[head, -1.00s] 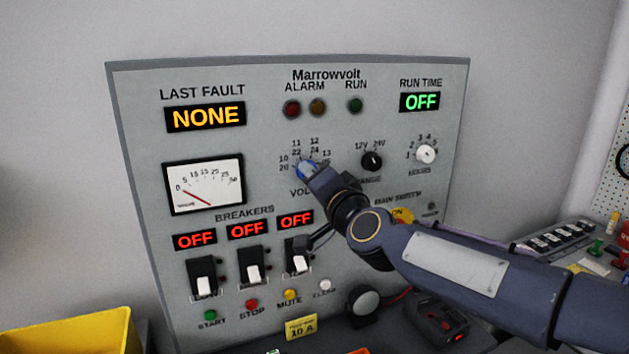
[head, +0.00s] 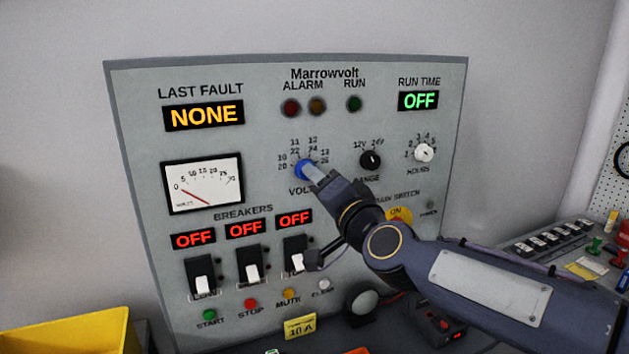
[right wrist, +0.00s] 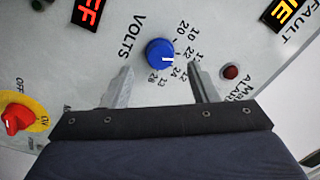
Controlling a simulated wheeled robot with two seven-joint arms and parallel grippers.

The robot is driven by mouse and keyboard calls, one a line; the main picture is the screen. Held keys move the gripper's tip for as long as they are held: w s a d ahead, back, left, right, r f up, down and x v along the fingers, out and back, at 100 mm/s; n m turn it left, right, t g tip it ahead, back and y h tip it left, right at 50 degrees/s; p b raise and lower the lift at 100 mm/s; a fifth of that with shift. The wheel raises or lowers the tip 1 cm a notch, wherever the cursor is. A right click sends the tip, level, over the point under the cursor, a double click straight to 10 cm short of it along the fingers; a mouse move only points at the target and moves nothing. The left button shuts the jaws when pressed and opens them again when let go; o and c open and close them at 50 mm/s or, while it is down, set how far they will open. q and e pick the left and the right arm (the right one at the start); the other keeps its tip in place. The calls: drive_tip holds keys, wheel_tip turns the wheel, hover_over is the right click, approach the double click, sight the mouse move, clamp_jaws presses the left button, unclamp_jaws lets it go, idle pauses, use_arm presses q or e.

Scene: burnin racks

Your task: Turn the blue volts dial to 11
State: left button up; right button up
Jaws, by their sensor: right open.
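The blue volts dial (head: 305,169) is on the grey panel, under an arc of numbers with 10 at left, then 11, 12 and 13. In the right wrist view the dial (right wrist: 160,50) shows a white mark pointing near the 11/22 label, on its side toward 12/24. My right gripper (head: 319,179) is just to the lower right of the dial in the head view. In the right wrist view its fingers (right wrist: 161,76) are open and empty, spread either side and apart from the dial. My left gripper is not in view.
The range knob (head: 371,160) and hours knob (head: 424,153) are to the right of the dial. Breaker switches (head: 251,270) are below left, one close to my right arm. The red main switch (right wrist: 17,119) sits on a yellow plate. A yellow bin (head: 75,335) is at lower left.

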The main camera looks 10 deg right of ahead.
drive_tip(key=v, duration=0.3)
drive_tip(key=shift+s, duration=0.35)
drive_tip(key=s+d+f+n+g, duration=0.3)
drive_tip(key=s+f+g, duration=0.3)
drive_tip(key=s+f, duration=0.7)
drive_tip(key=s+d+f+n+g, duration=0.4)
drive_tip(key=s+f+g, duration=0.2)
drive_tip(key=s+f, duration=0.8)
